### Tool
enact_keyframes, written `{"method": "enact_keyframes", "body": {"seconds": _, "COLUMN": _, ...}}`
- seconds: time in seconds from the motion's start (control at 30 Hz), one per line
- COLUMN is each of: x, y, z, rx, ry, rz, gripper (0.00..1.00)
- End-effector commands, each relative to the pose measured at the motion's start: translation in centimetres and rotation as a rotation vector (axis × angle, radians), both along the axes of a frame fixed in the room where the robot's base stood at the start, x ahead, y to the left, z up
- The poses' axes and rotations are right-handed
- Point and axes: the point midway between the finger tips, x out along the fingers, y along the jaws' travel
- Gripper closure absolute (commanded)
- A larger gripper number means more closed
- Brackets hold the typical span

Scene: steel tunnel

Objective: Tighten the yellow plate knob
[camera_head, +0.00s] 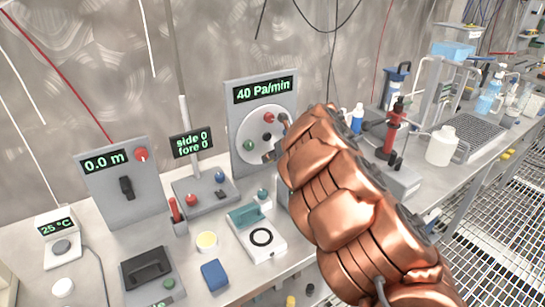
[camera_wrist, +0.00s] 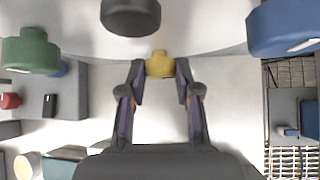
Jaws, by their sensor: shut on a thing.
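The yellow knob (camera_wrist: 160,65) sits on the edge of the pale round plate in the wrist view. My gripper (camera_wrist: 160,78) has one finger on each side of it and is shut on it. In the head view the plate (camera_head: 252,122) is on an upright grey panel (camera_head: 232,92) under a "40 Pa/min" display (camera_head: 264,90). My copper-coloured arm covers the plate's lower right, and I cannot make out the yellow knob there. A black knob (camera_wrist: 131,16), a green knob (camera_wrist: 30,52) and a blue knob (camera_wrist: 285,26) surround it in the wrist view.
A joystick box (camera_head: 205,196) with a "side 0 fore 0" display stands left of the panel. A "0.0 m" panel (camera_head: 118,180) is farther left. Bottles and a red-topped stand (camera_head: 394,130) crowd the right.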

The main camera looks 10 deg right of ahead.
Motion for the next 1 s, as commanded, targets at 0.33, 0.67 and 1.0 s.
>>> {"method": "enact_keyframes", "body": {"seconds": 0.33, "x": 0.13, "y": -0.37, "z": 0.07, "rx": 0.245, "ry": 0.079, "rz": 0.000, "gripper": 1.00}}
{"method": "enact_keyframes", "body": {"seconds": 0.67, "x": 0.12, "y": -0.52, "z": -0.19, "rx": 0.356, "ry": 0.116, "rz": -0.002, "gripper": 1.00}}
{"method": "enact_keyframes", "body": {"seconds": 1.0, "x": 0.11, "y": -0.49, "z": -0.20, "rx": 0.356, "ry": 0.116, "rz": -0.002, "gripper": 0.61}}
